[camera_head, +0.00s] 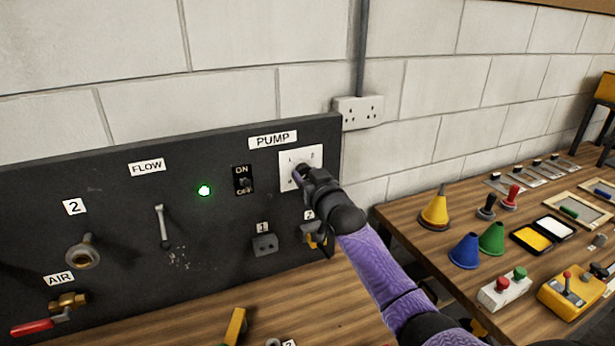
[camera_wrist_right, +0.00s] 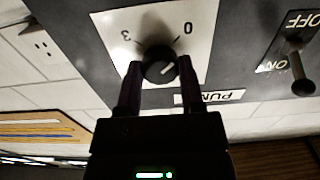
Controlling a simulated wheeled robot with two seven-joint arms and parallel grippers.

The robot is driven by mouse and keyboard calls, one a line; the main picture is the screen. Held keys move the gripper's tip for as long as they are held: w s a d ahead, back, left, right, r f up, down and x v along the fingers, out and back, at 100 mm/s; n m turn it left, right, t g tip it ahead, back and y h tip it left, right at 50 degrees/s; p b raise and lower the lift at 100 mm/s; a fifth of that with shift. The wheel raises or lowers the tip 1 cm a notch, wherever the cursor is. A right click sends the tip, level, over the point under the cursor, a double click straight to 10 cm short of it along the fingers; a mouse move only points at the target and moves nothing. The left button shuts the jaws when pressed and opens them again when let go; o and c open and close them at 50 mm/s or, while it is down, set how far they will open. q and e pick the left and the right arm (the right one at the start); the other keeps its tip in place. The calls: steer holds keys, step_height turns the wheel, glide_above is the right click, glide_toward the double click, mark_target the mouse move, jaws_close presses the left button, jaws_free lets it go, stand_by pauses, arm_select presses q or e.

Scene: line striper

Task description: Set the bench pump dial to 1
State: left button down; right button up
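The pump dial (camera_wrist_right: 158,66) is a round black knob on a white plate (camera_wrist_right: 205,35) on the dark panel. The plate shows inverted in the right wrist view, with "3" upper left and "0" upper right. A light mark shows on the knob's lower right part. The plate (camera_head: 287,175) also shows in the head view under the PUMP label, with the dial mostly behind my gripper. My right gripper (camera_wrist_right: 159,78) has its two fingers apart, one on each side of the dial; firm contact cannot be told. My left gripper is not in view.
An ON/OFF switch (camera_head: 243,181) and a lit green lamp (camera_head: 204,190) sit left of the dial. Two numbered sockets, one grey (camera_head: 264,245), are below it. A side bench (camera_head: 410,220) at right holds funnels and control boxes.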

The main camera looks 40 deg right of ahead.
jaws_close()
